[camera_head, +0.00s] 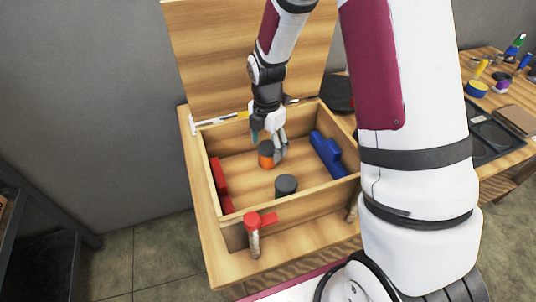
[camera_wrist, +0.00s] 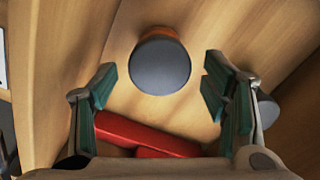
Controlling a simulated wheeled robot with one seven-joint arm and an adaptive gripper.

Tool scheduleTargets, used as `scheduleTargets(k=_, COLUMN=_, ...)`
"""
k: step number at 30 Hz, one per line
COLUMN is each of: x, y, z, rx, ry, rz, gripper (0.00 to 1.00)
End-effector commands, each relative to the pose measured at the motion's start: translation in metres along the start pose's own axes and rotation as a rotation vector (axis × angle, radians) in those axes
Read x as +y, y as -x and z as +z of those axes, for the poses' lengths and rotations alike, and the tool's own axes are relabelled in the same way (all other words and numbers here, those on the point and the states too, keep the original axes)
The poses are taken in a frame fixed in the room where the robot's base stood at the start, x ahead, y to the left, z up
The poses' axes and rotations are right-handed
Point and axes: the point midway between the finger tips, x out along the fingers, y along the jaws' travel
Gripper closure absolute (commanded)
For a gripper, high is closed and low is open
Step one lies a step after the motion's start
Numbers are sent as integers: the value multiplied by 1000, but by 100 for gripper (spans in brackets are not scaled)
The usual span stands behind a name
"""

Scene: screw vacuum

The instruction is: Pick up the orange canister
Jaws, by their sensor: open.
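The orange canister (camera_head: 266,160) has a dark grey top and stands upright inside the wooden box (camera_head: 310,212). In the wrist view, the canister (camera_wrist: 160,32) shows mostly its round grey lid, with a strip of orange behind it. My gripper (camera_head: 268,138) is inside the box, right at the canister. In the wrist view, my gripper (camera_wrist: 156,92) is open, with one green-padded finger on each side and the canister ahead between and slightly beyond the fingertips. No contact with the canister is visible.
A dark grey canister (camera_head: 286,186) stands nearer the front of the box. Red pieces (camera_head: 221,186) lie along the left wall and blue pieces (camera_head: 327,152) along the right. The box walls surround my gripper. A red-handled tool (camera_head: 257,222) sits at the front wall.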

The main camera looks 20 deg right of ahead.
Motion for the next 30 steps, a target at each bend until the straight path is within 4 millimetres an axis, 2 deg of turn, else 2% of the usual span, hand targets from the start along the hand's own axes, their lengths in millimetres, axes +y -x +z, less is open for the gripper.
scheduleTargets(k=3, x=-1, y=-18, z=4, rx=2, ry=-1, rz=-4, gripper=32)
scheduleTargets(k=9, x=0, y=-40, z=5, rx=1, ry=-1, rz=-1, gripper=32)
scheduleTargets(k=17, x=0, y=-43, z=5, rx=0, ry=-1, rz=1, gripper=32)
scheduleTargets(k=20, x=0, y=-42, z=5, rx=0, ry=-1, rz=1, gripper=50)
scheduleTargets(k=24, x=0, y=-42, z=5, rx=0, ry=-1, rz=1, gripper=82)
scheduleTargets(k=25, x=0, y=-42, z=5, rx=0, ry=-1, rz=1, gripper=85)
scheduleTargets(k=30, x=0, y=-42, z=5, rx=0, ry=-1, rz=1, gripper=85)
